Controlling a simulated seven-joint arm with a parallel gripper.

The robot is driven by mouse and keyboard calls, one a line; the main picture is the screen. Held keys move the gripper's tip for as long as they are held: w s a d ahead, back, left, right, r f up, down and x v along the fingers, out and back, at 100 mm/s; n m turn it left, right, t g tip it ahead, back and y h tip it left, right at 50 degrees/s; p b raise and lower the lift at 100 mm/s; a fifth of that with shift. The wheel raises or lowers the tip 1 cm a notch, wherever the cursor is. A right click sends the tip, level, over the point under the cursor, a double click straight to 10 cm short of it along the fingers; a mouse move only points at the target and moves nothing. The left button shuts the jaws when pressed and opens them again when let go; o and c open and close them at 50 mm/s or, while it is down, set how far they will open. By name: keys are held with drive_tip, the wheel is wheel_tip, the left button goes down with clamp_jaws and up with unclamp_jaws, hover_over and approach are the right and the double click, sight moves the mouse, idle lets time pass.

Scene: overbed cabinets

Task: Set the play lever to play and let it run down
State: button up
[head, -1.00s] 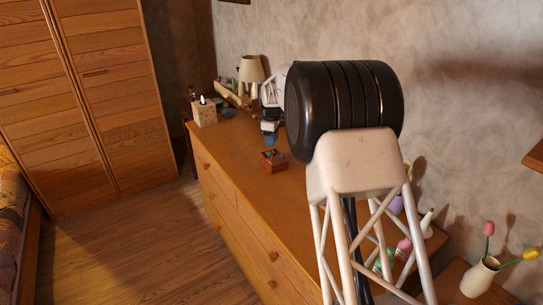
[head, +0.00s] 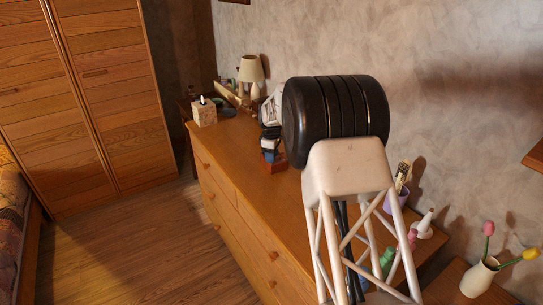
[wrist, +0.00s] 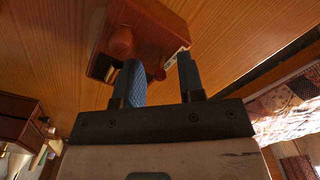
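The red-brown music box (head: 274,166) sits on the dresser top. My gripper (head: 270,151) is over the box in the head view. In the wrist view my gripper (wrist: 160,75) has its two blue fingers apart, with the red tip seen between them. Whether a finger touches it cannot be told.
The dresser (head: 235,150) has clear wood around the box. A tissue box (head: 203,112), a lamp (head: 251,72) and a white frame (head: 273,107) stand farther back. A purple cup (head: 396,197), bottles and a tulip vase (head: 480,277) are at the right.

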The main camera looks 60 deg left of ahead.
clamp_jaws()
drive_tip(key=shift+d+y, duration=0.2)
drive_tip(key=shift+y, duration=0.5)
idle(0.3)
unclamp_jaws()
drive_tip(key=shift+r, duration=0.1)
wheel_tip(320, 180, up, 8)
drive_tip(key=shift+d+f, duration=0.25)
drive_tip(key=shift+d, duration=0.2)
